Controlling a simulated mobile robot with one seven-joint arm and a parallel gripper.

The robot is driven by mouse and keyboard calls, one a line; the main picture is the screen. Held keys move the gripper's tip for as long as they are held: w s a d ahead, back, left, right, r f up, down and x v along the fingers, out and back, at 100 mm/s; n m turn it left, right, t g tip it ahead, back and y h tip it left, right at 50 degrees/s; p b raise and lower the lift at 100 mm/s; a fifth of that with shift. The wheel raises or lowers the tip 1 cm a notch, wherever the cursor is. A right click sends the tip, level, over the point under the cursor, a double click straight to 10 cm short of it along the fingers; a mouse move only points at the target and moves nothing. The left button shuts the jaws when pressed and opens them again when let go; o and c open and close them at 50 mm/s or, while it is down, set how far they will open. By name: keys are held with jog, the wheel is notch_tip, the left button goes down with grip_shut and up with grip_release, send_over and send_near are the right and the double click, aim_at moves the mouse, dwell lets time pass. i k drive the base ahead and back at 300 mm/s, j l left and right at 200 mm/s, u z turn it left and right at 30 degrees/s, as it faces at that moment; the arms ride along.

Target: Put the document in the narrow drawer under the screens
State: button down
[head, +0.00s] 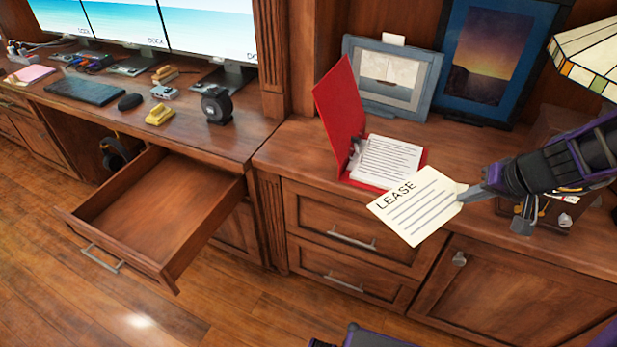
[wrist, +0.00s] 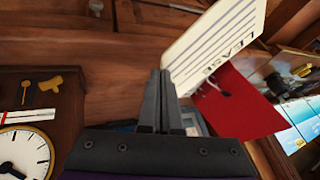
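The document (head: 421,207), a white sheet headed LEASE, is held in the air in front of the cabinet top, beside the red binder. My gripper (head: 468,193) is shut on its right edge. In the wrist view the document (wrist: 215,45) extends up and right from the closed fingers (wrist: 162,85). The narrow drawer (head: 160,205) under the screens (head: 165,22) is pulled out and looks empty. The drawer is to the left of my gripper, apart from the document.
An open red binder (head: 342,110) with papers stands on the right cabinet. Framed pictures (head: 393,75) lean behind it. A keyboard (head: 86,91), mouse (head: 130,102), yellow stapler (head: 159,114) and black tape dispenser (head: 216,105) are on the desk. Floor (head: 235,300) before the cabinets is clear.

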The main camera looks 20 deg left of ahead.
aim_at(168, 206)
jog(key=j+u, duration=0.1)
jog(key=u, duration=0.95)
jog(key=i+j, duration=0.2)
jog(key=j, duration=0.15)
jog(key=i+j, duration=0.2)
jog(key=j, duration=0.15)
jog(key=i+j, duration=0.2)
jog(key=j, duration=0.15)
jog(key=u, duration=0.05)
